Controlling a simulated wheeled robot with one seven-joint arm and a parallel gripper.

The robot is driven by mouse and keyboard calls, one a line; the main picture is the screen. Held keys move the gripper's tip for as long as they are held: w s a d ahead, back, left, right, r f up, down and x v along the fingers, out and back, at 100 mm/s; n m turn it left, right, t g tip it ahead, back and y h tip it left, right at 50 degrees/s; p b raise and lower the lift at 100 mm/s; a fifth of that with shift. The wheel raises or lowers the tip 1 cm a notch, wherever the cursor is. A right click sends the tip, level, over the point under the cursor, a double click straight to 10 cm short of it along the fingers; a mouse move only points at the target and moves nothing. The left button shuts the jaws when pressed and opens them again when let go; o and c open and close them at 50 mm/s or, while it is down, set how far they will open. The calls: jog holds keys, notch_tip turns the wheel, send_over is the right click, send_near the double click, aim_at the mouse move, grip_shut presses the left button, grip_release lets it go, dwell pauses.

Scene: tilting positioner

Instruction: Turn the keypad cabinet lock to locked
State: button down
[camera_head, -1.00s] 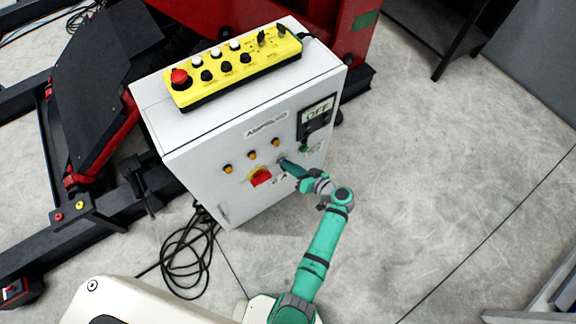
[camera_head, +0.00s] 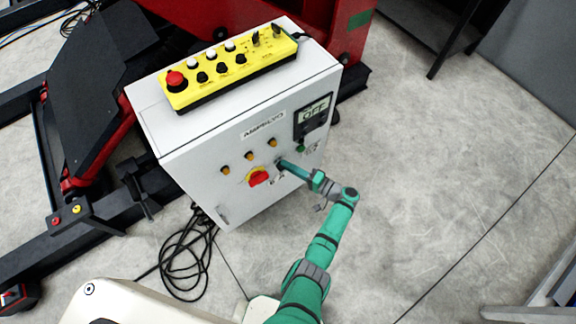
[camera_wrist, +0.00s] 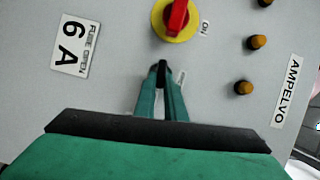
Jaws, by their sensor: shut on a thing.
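The white keypad cabinet (camera_head: 245,185) stands on the floor with its front panel facing me. My gripper (camera_head: 281,163) reaches the panel from the right, just right of the red and yellow rotary switch (camera_head: 259,177). In the wrist view my gripper (camera_wrist: 161,68) has its two green fingers close together, shut on a small dark piece at the panel, which looks like the lock (camera_wrist: 162,74). The fingers cover most of it, so I cannot tell which way it is turned. The red switch handle (camera_wrist: 178,16) is just beyond the fingertips.
A yellow control box (camera_head: 235,70) with a red button and black knobs lies on the cabinet top. An OFF display (camera_head: 315,110) and orange lamps (camera_head: 249,156) are on the panel. Black cable (camera_head: 188,255) lies at lower left. The floor at right is clear.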

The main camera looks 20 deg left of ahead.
jog(key=shift+w+d+m+y, duration=0.2)
jog(key=shift+m+y, duration=0.1)
jog(key=shift+m, duration=0.3)
jog(key=c, duration=2)
grip_release()
jog(key=shift+o, duration=0.9)
jog(key=shift+a+f, duration=0.1)
jog(key=shift+a, duration=0.05)
jog(key=shift+s, duration=0.1)
jog(key=v, duration=1.1)
jog(key=shift+s+a, duration=0.1)
